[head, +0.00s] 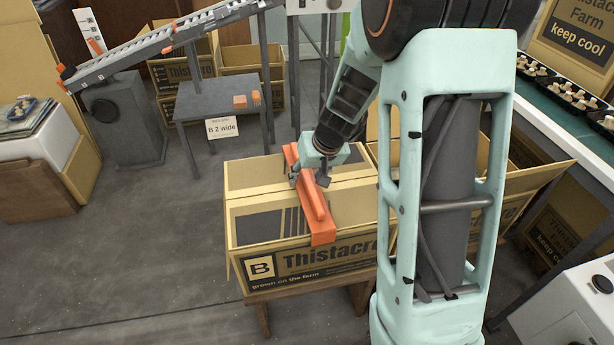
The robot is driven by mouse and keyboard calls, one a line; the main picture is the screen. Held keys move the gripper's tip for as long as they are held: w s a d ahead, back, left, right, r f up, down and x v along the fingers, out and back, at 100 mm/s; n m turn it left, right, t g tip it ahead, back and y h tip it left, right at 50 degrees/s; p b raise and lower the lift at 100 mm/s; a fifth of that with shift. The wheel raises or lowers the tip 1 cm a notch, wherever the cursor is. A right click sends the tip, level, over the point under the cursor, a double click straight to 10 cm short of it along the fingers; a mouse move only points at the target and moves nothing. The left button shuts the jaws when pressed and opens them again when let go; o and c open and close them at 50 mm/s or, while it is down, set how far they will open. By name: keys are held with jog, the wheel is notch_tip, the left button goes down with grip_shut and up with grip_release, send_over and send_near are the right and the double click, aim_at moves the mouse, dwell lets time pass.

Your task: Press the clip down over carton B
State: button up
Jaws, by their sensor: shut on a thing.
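Carton B (300,268) is a cardboard box with a dark "B" label and "Thistacre" print on its front, standing on a low wooden bench. Its top flaps show on either side of the clip. The orange clip (322,238) lies across the top of the carton from back to front, its near end bent down over the front wall. My gripper (312,178) is above the carton's back half, shut on the clip near its far part. The fingertips are small here. Whether the clip is fully seated on the carton I cannot tell.
My arm covers the carton's right side and part of another open carton (520,190). A small grey table (205,105) with orange pieces and a "B 2 wide" sign stands behind. A conveyor with mushroom trays (570,92) runs at the right.

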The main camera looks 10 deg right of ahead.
jog(key=o, duration=1.3)
